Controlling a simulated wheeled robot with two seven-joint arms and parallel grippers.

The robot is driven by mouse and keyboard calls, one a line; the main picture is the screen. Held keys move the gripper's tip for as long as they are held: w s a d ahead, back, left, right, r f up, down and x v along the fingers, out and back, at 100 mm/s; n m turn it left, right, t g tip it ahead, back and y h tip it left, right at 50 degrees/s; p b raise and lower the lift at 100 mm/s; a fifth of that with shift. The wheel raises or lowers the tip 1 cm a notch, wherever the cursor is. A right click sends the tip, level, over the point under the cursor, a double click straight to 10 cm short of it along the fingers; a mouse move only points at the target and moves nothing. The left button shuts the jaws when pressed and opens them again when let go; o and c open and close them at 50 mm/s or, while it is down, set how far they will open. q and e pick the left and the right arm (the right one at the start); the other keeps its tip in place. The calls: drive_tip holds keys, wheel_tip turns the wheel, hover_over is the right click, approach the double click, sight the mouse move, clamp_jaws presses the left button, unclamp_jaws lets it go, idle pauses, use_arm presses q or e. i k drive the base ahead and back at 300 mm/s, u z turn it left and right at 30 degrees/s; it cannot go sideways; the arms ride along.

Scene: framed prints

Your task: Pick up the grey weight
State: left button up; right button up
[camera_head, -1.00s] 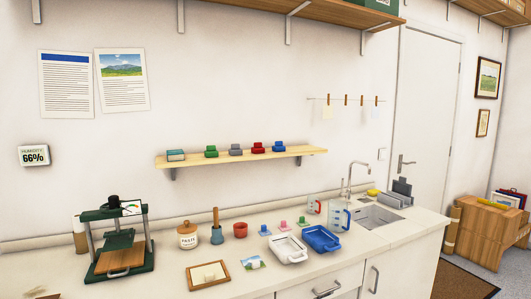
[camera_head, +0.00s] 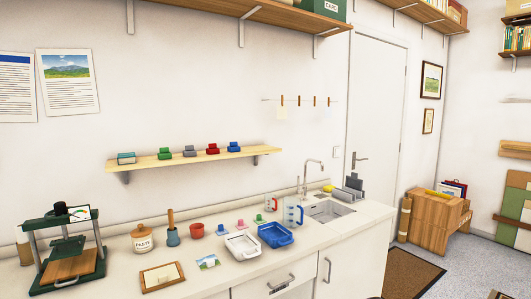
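A small grey block-like object (camera_head: 190,151), which looks like the grey weight, sits on the wooden wall shelf (camera_head: 231,152). It stands between a similar green one (camera_head: 165,153) on its left and a red one (camera_head: 212,148) on its right. Neither of my grippers shows in this view.
Below the shelf, the counter holds a green press (camera_head: 69,250), a paste jar (camera_head: 142,239), a red pot (camera_head: 197,230), a white tray (camera_head: 242,245) and a blue tray (camera_head: 275,235). A sink (camera_head: 328,211) is at right. Floor beyond the counter's right end is partly clear.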

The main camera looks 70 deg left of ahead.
sight(190, 151)
drive_tip(key=z, duration=0.2)
drive_tip(key=k, duration=1.1)
drive_tip(key=u, duration=1.2)
